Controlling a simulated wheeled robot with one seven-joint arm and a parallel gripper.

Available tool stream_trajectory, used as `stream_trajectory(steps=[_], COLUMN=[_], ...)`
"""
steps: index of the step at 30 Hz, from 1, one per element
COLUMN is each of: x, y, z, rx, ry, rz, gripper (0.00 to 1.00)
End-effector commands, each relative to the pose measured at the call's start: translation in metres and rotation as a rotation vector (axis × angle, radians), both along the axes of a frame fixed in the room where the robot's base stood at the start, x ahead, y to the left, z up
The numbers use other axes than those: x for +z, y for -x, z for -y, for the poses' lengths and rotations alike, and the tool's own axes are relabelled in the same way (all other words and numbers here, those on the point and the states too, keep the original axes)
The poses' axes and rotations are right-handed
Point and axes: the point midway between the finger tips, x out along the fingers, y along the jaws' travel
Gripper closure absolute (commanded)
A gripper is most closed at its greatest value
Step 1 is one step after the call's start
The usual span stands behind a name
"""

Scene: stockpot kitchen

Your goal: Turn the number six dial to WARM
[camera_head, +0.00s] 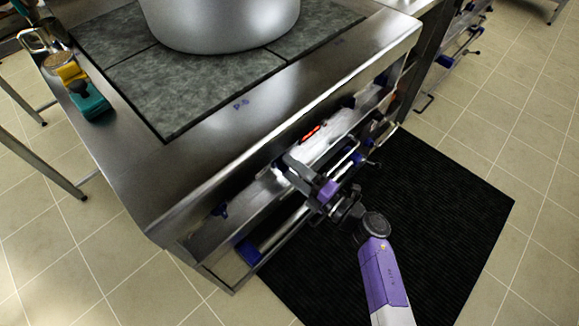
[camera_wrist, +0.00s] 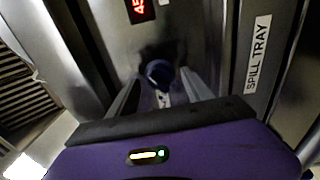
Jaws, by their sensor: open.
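A round dark blue dial (camera_wrist: 159,72) sits on the steel front panel, between the two fingers of my gripper (camera_wrist: 160,84) in the wrist view. A small pale mark shows below the dial, too small to read. I cannot read a dial number or the word WARM. The fingers are apart on either side of the dial, and I cannot tell whether they touch it. In the head view my gripper (camera_head: 283,170) is at the front panel (camera_head: 325,145), and it hides the dial there.
A red lit display (camera_wrist: 140,10) is above the dial. A SPILL TRAY label (camera_wrist: 258,53) is to the right. A large pot (camera_head: 220,25) stands on the cooktop. A black mat (camera_head: 440,210) lies on the floor.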

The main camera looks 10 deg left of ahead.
Motion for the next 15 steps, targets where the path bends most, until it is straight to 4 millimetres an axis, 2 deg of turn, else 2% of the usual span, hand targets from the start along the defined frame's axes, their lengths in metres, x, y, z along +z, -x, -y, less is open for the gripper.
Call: stream_trajectory(steps=[9,15], x=[-0.003,-0.004], y=[0.029,0.039], z=[0.042,0.055], rx=[-0.004,-0.001], ry=[-0.001,-0.001], rz=[-0.001,-0.001], gripper=[0.42,0.42])
